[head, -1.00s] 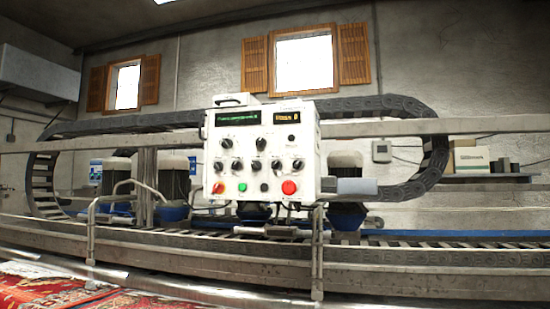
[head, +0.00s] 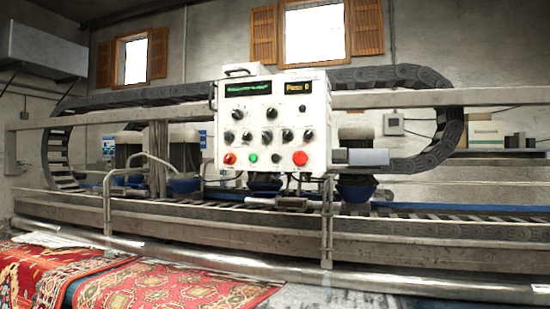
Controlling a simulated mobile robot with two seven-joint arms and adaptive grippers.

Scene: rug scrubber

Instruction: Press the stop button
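A white control box (head: 267,115) is mounted on the rail of the rug machine, near the middle of the head view. A large red round button (head: 300,158) sits at its lower right, likely the stop button. A smaller red knob or button (head: 229,159) is at its lower left. A green button (head: 253,158) and a black knob (head: 276,158) lie between them. Several black knobs and two small displays are above. Neither of my grippers is in view, and nothing covers the box front.
A metal frame with a long front roller (head: 200,256) runs across in front of the machine. Red patterned rugs (head: 150,287) lie at the lower left. A black cable chain (head: 400,76) loops behind the box. The space in front of the box looks clear.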

